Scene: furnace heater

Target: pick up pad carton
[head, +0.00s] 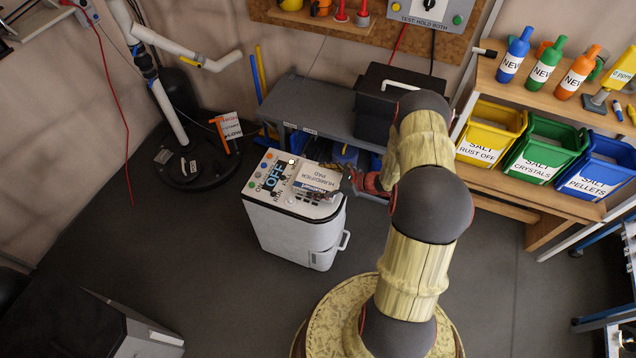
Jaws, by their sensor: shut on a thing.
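The pad carton (316,177) is a small pale box with "HUMIDIFIER PAD" printed on its top. It is at the right part of the top of a white cabinet unit (290,232). My gripper (328,190) reaches in from the right, and its fingers are shut on the carton's near right side. The fingers are small and partly hidden by the carton. I cannot tell whether the carton rests on the unit or is slightly raised.
The unit's top has an "OFF" panel (273,170) and coloured buttons. A grey bench (312,110) with a black case (377,118) stands behind. Yellow, green and blue salt bins (489,135) are on the right shelf.

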